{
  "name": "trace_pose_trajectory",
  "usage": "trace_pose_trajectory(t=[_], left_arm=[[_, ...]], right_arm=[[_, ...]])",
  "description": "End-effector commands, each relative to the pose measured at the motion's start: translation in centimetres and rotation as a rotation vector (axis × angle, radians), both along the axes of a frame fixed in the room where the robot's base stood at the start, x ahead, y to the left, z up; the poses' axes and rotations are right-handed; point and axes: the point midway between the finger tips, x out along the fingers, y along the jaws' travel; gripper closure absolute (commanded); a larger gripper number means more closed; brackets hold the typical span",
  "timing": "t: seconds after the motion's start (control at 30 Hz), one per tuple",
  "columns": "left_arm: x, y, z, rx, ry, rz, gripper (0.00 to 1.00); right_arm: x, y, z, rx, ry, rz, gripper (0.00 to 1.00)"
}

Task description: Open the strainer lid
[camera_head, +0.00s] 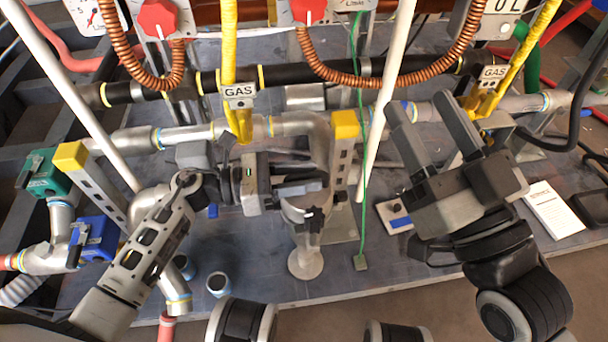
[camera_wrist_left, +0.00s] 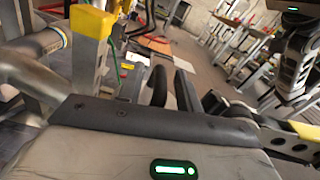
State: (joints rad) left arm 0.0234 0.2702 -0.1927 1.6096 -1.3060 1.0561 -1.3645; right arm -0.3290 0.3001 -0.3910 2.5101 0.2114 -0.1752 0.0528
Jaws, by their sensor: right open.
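A grey metal fitting (camera_head: 305,208) that looks like the strainer stands near the middle of the head view, on a short upright pipe with a round foot. A small dark handle-like part (camera_head: 313,220) is on its front. Which part is the lid is not clear. My left gripper (camera_head: 300,178) reaches in from the left and lies across the fitting's top, hiding part of it. Its two dark fingers show in the left wrist view (camera_wrist_left: 172,88); whether they hold anything is unclear. My right gripper (camera_head: 432,130) is open and empty, right of the fitting, fingers pointing toward the pipes.
Yellow-capped posts (camera_head: 345,125) and a yellow gas hose (camera_head: 229,50) stand close to my left gripper. A green cord (camera_head: 361,190) and a white pole (camera_head: 382,110) run between the grippers.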

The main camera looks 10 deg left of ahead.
Motion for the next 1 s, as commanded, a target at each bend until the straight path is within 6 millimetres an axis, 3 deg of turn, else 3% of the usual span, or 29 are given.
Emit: trace_pose_trajectory(t=[0.3, 0.33, 0.43, 0.47, 0.93, 1.0], left_arm=[[0.1, -0.3, 0.0, 0.001, 0.0, 0.0, 0.65], [0.1, -0.3, 0.0, 0.001, 0.0, 0.0, 0.68], [0.1, -0.3, 0.0, 0.001, 0.0, 0.0, 0.95], [0.1, -0.3, 0.0, 0.001, 0.0, 0.0, 1.0], [0.7, -0.1, 0.7, -0.024, 0.083, -0.002, 1.0], [1.0, 0.0, 0.9, -0.039, 0.123, -0.002, 1.0]], right_arm=[[-0.1, 0.2, 0.0, -0.015, -0.012, 0.008, 0.48], [-0.1, 0.2, 0.0, -0.015, -0.012, 0.008, 0.48], [-0.1, 0.2, 0.0, -0.014, -0.011, 0.008, 0.48], [-0.1, 0.2, 0.0, -0.014, -0.011, 0.008, 0.48], [0.1, 0.1, 0.1, 0.01, 0.051, 0.016, 0.48], [-0.1, 0.0, -1.3, 0.028, 0.134, 0.013, 0.48]])
